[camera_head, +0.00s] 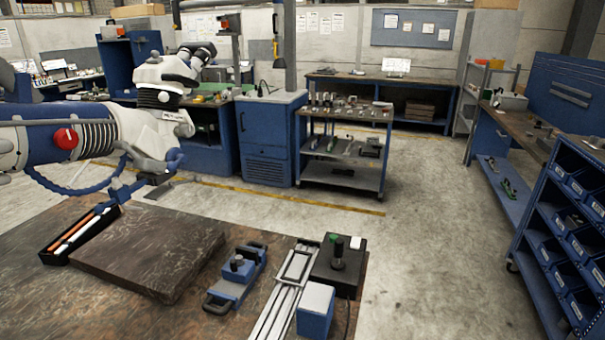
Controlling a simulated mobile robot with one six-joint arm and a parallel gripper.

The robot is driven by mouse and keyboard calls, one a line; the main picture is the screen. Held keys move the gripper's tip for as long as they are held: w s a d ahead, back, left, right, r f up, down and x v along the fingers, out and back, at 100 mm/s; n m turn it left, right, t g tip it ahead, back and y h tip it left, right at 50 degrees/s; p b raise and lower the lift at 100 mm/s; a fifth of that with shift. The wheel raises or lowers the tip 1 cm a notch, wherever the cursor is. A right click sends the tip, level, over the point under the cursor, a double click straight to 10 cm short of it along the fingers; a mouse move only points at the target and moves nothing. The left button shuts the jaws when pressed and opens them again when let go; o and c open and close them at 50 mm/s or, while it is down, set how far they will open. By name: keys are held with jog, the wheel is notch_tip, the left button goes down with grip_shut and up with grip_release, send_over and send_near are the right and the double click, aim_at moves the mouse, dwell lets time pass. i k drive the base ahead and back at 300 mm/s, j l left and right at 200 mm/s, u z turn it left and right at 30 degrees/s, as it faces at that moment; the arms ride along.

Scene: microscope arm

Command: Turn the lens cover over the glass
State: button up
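A white and blue microscope arm (35,150) with a red knob (66,138) and ribbed dark sleeves reaches in from the left edge above the table. Its white head (165,72) carries a pair of eyepieces (198,52) at the top. Below the head, a white and grey lower part (158,140) hangs over the table, with small blue and grey pieces (130,186) under it. I cannot tell which piece is the lens cover, or whether it covers the glass; the glass itself is not visible. My gripper does not show clearly anywhere in this view.
The brown table (120,310) holds a dark slab (150,250), a black tray (75,235) of pens, a blue clamp-like device (237,278), metal rails (283,290), a blue box (316,308) and a black block (338,265). The floor (430,240) to the right is clear.

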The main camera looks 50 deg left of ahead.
aim_at(159, 193)
jog(key=i+u, duration=0.15)
jog(key=i, duration=0.5)
jog(key=i+j+u, duration=0.15)
jog(key=u, duration=0.3)
jog(key=i+u, duration=0.7)
jog(key=u, duration=0.2)
jog(key=i+l+u, duration=0.2)
jog(key=u, duration=0.3)
jog(key=i+l+u, duration=0.25)
jog(key=u, duration=0.2)
jog(key=i+l+u, duration=0.25)
jog(key=u, duration=0.2)
jog(key=i+l+u, duration=0.25)
jog(key=u, duration=0.2)
jog(key=i+l+u, duration=0.25)
jog(key=u, duration=0.15)
